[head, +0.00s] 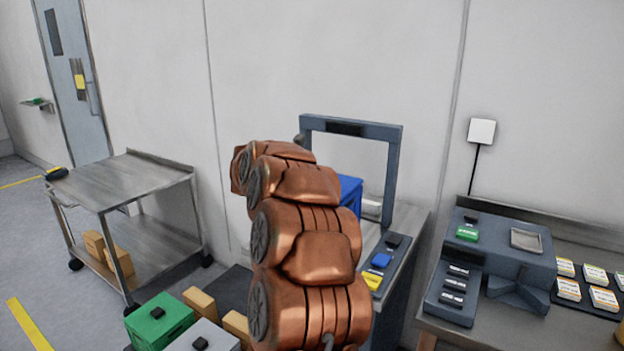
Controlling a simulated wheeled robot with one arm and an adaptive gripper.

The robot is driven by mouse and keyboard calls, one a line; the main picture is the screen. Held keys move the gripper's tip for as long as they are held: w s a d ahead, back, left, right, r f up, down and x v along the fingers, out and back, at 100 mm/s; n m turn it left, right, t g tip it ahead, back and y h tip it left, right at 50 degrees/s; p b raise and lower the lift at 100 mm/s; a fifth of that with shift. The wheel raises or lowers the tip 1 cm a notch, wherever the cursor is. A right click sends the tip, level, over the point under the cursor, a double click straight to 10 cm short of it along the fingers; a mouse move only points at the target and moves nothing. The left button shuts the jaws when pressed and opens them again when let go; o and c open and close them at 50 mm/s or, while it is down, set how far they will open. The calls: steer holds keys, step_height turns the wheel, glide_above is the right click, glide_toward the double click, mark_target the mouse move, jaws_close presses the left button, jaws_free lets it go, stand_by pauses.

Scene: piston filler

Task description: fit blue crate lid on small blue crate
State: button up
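A blue box-like thing (350,190), probably the small blue crate, stands inside the grey frame of the machine. My copper-coloured arm hides its left side and most of its front. I cannot tell whether a lid is on it. No separate blue crate lid can be made out. My arm rises through the middle of the picture and bends away near the machine. My gripper is hidden behind the arm links, so its fingers and anything in them do not show.
The grey machine frame (393,175) surrounds the blue thing; its panel (392,262) has blue and yellow parts. A green crate (160,322) and a grey crate (213,338) stand low in front. A metal cart (130,180) is left, a bench with a device (505,250) right.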

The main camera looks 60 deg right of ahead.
steer(key=o, duration=1.4)
steer(key=shift+o, duration=0.5)
steer(key=o, duration=0.3)
steer(key=shift+r, duration=0.15)
steer(key=shift+r+p, duration=1.7)
steer(key=shift+r, duration=1.7)
